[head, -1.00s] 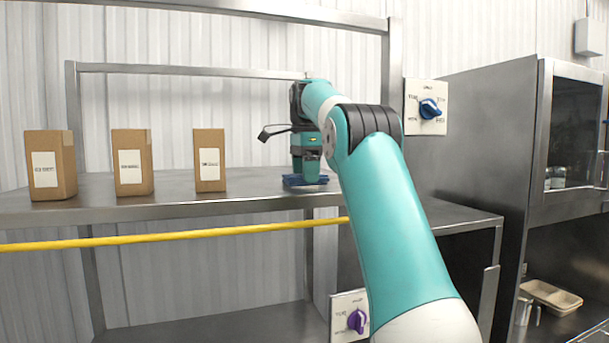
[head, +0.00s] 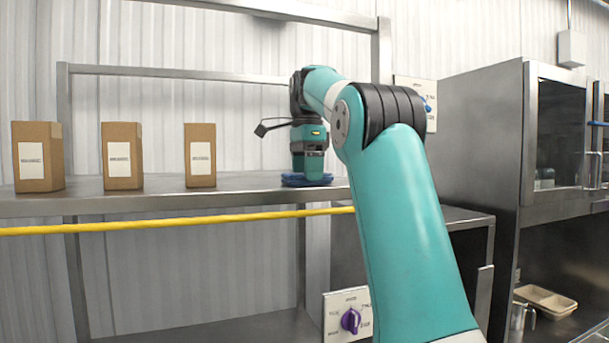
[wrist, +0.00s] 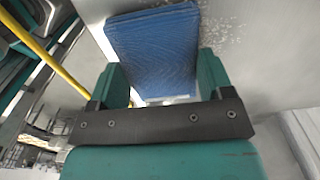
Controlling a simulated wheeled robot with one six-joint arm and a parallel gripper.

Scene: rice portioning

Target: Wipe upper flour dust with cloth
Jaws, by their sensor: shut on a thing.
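A blue folded cloth (head: 306,180) lies on the upper steel shelf (head: 245,182), at its right part. My gripper (head: 308,172) points down and is shut on the cloth, pressing it on or just over the shelf top. In the wrist view the cloth (wrist: 155,45) shows between the two green fingers of my gripper (wrist: 163,85). White specks of flour dust (wrist: 222,35) lie on the grey shelf surface to the right of the cloth in the wrist view. In the head view I cannot make out the dust.
Three brown boxes with white labels, left (head: 38,157), middle (head: 122,156) and right (head: 200,155), stand on the same shelf to the left. A yellow bar (head: 180,224) runs along below the shelf's front edge. A panel with a purple knob (head: 350,318) sits lower down.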

